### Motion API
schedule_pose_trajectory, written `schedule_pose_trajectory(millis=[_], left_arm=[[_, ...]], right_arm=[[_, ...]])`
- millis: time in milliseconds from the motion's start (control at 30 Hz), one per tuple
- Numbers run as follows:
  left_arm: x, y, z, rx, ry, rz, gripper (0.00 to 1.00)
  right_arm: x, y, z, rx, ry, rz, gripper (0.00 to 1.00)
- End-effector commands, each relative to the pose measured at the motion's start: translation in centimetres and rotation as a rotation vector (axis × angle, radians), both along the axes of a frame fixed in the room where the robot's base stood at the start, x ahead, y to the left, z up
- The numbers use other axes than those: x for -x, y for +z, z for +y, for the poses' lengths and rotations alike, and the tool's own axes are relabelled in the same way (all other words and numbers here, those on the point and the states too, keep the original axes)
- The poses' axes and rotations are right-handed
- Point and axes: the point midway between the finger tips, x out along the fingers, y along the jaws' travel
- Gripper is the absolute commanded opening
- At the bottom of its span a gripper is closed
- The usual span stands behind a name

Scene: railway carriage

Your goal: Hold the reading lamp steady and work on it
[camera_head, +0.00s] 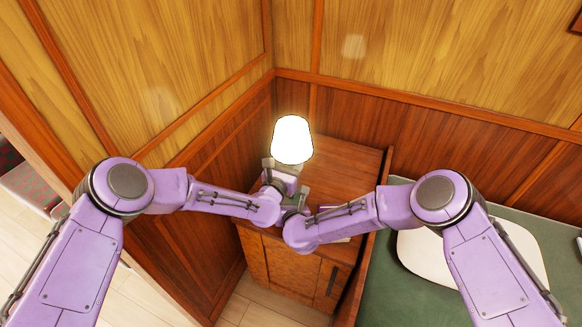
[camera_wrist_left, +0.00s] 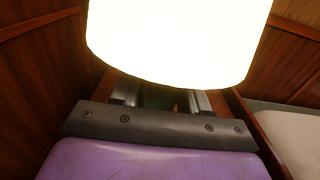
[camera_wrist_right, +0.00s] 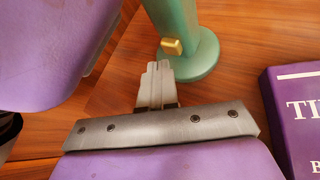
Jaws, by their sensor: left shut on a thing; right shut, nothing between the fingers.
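The reading lamp has a glowing white shade (camera_head: 292,140), which also fills the top of the left wrist view (camera_wrist_left: 180,42). Its green stem and round base (camera_wrist_right: 198,62) stand upright on the wooden cabinet (camera_head: 348,162). A small brass switch (camera_wrist_right: 172,47) sticks out low on the stem. My left gripper (camera_wrist_left: 160,98) is shut on the lamp under the shade; the shade hides its fingertips. My right gripper (camera_wrist_right: 157,66) is shut and empty, its tips just below the brass switch in the picture. I cannot tell whether they touch it.
A purple book (camera_wrist_right: 296,118) lies on the cabinet to the right of the lamp base. Wood-panelled walls (camera_head: 340,105) stand close behind and left. A green seat (camera_head: 385,285) with a white cushion (camera_head: 415,250) is to the right.

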Motion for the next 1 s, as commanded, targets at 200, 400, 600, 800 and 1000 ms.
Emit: schedule_pose_trajectory(millis=[200, 400, 600, 800, 1000], left_arm=[[0.0, -0.1, 0.0, 0.0, 0.0, 0.001, 0.08], [0.0, -0.1, 0.0, 0.0, 0.0, 0.001, 0.08], [0.0, -0.1, 0.0, 0.0, 0.0, 0.001, 0.08], [0.0, -0.1, 0.0, 0.0, 0.0, 0.001, 0.08], [0.0, -0.1, 0.0, 0.0, 0.0, 0.001, 0.08]], right_arm=[[0.1, 0.0, 0.0, 0.0, -0.001, 0.0, 0.0], [1.5, 0.0, 0.6, -0.002, 0.0, 0.002, 0.0], [3.7, 0.0, 1.6, -0.002, 0.0, 0.002, 0.0], [5.5, 0.0, 2.3, -0.001, 0.0, 0.0, 0.0], [5.7, 0.0, 2.4, -0.001, 0.0, 0.0, 0.0]])
